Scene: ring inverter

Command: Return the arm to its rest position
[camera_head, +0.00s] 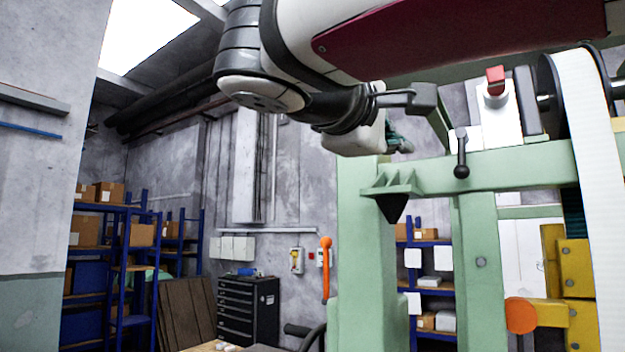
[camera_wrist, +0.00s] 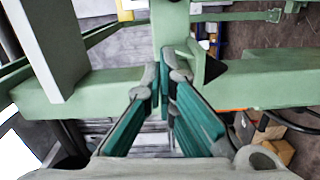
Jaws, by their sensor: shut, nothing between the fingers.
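My arm reaches across the top of the head view, in front of the green machine frame (camera_head: 362,240). My gripper (camera_head: 400,146) is at its end, partly hidden behind my wrist, close to the frame's upper part. In the wrist view my gripper (camera_wrist: 164,72) shows its teal finger pads drawing close together at the tips, with nothing held. Green beams of the machine lie just beyond the fingertips; I cannot tell if they touch.
A dark pointed part (camera_head: 393,207) hangs under a green bracket. A black-knobbed lever (camera_head: 461,160) and an orange disc (camera_head: 521,315) are on the right. Blue shelves (camera_head: 125,265) and a black tool cabinet (camera_head: 247,308) stand farther back on the left.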

